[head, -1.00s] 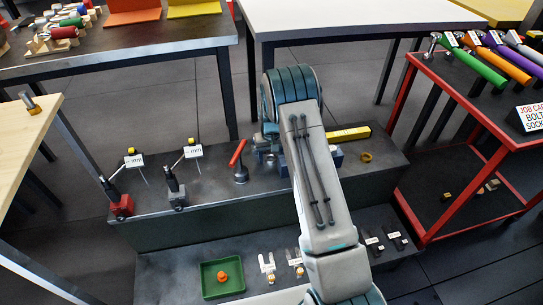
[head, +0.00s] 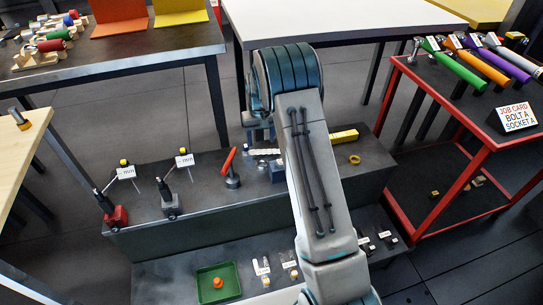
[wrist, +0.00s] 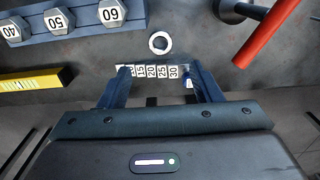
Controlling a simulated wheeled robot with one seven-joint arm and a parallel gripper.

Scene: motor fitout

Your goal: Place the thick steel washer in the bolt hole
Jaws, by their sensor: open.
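In the wrist view a pale steel ring (wrist: 160,43), which looks like the washer, lies on the dark bench top just beyond my fingertips. My gripper (wrist: 162,72) is open, its two fingers either side of a white numbered strip, with nothing held between them. The ring is apart from both fingers, centred ahead of the gap. In the head view my gripper is over the bench behind the arm; its fingers are too small to make out. I cannot identify the bolt hole in either view.
A red-handled tool (head: 228,162) stands near the ring, at upper right in the wrist view (wrist: 267,33). Hex blocks marked 40, 50, 60 (wrist: 57,21) and a yellow bar (wrist: 32,79) lie left. A brass ring (head: 355,159) and green tray (head: 231,287) are farther off.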

